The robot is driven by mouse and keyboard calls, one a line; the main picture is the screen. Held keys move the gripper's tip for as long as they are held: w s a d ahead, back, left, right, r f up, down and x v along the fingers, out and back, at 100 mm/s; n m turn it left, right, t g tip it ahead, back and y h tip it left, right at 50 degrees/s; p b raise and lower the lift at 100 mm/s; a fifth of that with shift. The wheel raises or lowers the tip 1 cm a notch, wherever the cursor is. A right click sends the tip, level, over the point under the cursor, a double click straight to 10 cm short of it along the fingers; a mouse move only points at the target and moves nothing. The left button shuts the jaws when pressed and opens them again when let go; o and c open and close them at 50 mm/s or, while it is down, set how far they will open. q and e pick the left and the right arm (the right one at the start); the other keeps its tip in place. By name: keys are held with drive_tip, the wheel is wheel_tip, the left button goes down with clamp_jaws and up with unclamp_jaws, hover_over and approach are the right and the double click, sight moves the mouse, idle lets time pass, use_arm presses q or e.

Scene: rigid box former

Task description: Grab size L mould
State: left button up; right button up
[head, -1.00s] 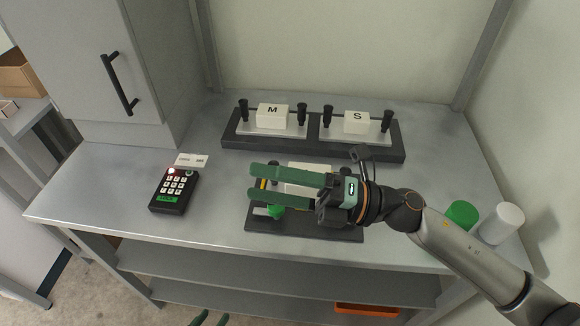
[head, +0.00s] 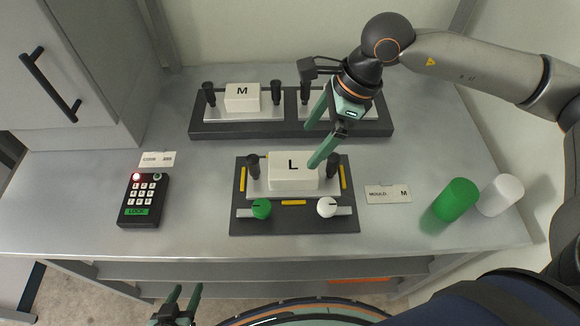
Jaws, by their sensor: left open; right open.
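The size L mould, a white block marked L (head: 292,172), sits on a silver plate with a black post at each end, in the dark fixture (head: 290,222) at the front middle of the bench. My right gripper (head: 318,139) is open above the mould's right part, its green fingers angled down to the left. One fingertip overlaps the block's right edge in the picture; I cannot tell if it touches. The right black post (head: 334,166) is beside that fingertip. My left gripper (head: 186,296) is open and empty at the bottom edge, in front of the bench.
The M mould (head: 242,97) stands in the rear rack (head: 210,130); the slot to its right is partly hidden by my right gripper. A keypad (head: 140,203) is at left. A card reading MOULD M (head: 388,194), a green cylinder (head: 456,199) and a white cylinder (head: 502,194) are at right.

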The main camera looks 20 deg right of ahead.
sight(294, 164)
drive_tip(key=x, duration=0.4)
drive_tip(key=p+x, duration=0.1)
drive_tip(key=x, duration=0.3)
drive_tip(key=shift+a+f, duration=0.25)
drive_tip(key=shift+a, duration=0.1)
drive_tip(key=shift+a+f, duration=0.1)
drive_tip(key=shift+f, duration=0.35)
drive_tip(key=shift+f, duration=0.25)
clamp_jaws()
drive_tip(key=shift+w+r, duration=0.15)
drive_tip(key=shift+r, duration=0.05)
idle(0.8)
